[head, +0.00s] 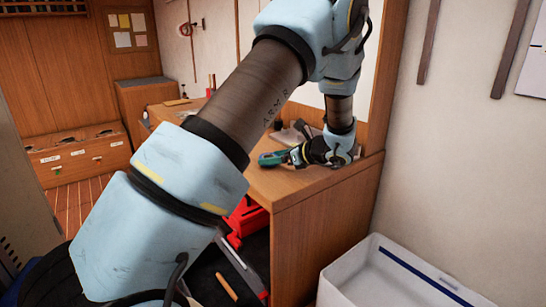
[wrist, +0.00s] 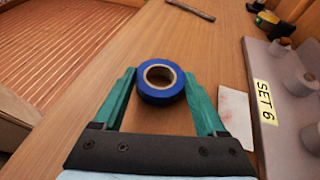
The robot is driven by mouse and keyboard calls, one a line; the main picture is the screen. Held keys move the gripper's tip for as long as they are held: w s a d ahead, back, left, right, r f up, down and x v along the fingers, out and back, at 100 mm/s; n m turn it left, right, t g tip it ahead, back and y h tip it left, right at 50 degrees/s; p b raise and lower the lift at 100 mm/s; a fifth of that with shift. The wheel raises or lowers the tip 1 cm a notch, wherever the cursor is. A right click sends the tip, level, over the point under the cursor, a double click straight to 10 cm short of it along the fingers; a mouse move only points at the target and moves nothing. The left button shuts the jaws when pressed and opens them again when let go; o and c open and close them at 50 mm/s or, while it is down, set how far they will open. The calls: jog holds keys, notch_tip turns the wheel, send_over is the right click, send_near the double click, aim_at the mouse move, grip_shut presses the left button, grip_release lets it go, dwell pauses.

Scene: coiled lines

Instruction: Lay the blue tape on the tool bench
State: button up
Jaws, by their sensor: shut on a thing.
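The blue tape (wrist: 146,93) is a roll with a pale cardboard core. In the wrist view it sits between the green fingertips of my gripper (wrist: 160,82), which is shut on it. The wooden tool bench (wrist: 185,50) lies beneath it. In the head view my gripper (head: 272,159) is low over the bench top (head: 280,185), near its front edge. I cannot tell whether the roll touches the wood. I cannot make out the tape in the head view.
A dark strip (wrist: 190,10) lies farther off. A white bin (head: 385,275) stands below, at right. Bare wood lies ahead of the tape.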

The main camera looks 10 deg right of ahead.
jog(key=shift+f, duration=0.2)
jog(key=o, duration=1.3)
jog(key=shift+c, duration=0.2)
jog(key=shift+r, duration=0.2)
jog(key=b+v, duration=0.2)
jog(key=v, duration=1)
jog(key=shift+f+b, duration=0.1)
jog(key=shift+b, duration=0.25)
